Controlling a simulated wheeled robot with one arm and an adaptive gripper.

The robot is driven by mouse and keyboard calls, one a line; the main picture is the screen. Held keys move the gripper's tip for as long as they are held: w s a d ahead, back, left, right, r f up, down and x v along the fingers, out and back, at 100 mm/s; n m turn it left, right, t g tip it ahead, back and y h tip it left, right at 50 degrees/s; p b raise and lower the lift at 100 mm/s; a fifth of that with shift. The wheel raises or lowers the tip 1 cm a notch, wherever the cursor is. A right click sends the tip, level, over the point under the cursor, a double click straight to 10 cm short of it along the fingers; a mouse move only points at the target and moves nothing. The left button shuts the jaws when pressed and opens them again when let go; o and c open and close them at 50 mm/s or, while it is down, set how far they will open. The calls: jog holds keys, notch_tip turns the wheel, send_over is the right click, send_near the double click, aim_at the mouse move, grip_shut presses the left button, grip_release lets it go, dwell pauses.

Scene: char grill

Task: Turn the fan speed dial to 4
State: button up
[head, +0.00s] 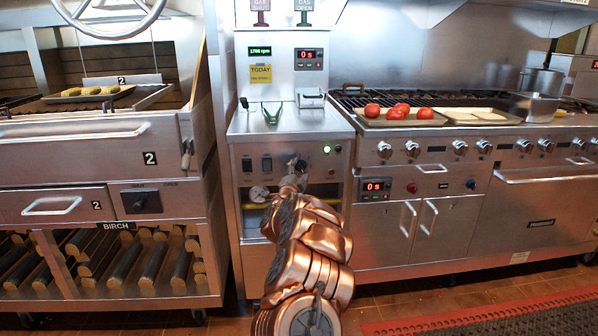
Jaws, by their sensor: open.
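The fan cabinet (242,215) stands in the middle of the head view, with a control panel (256,152) on its upper front. My copper-coloured arm reaches up from the bottom. My gripper (296,168) is small in view, open, and close in front of the middle of this panel. The fan speed dial cannot be made out; it seems to be hidden behind my gripper, so its setting and any contact cannot be told. A green rpm readout (259,51) is lit on the back wall above the cabinet.
Two dark switches (256,165), a round gauge (259,194) and a lit green lamp (327,150) surround my gripper on the panel. A wood-storage grill (95,160) stands left. A range (440,180) with protruding knobs and tomatoes (372,110) on a tray stands right.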

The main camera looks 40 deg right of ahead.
jog(key=v, duration=1.2)
dwell(0.7)
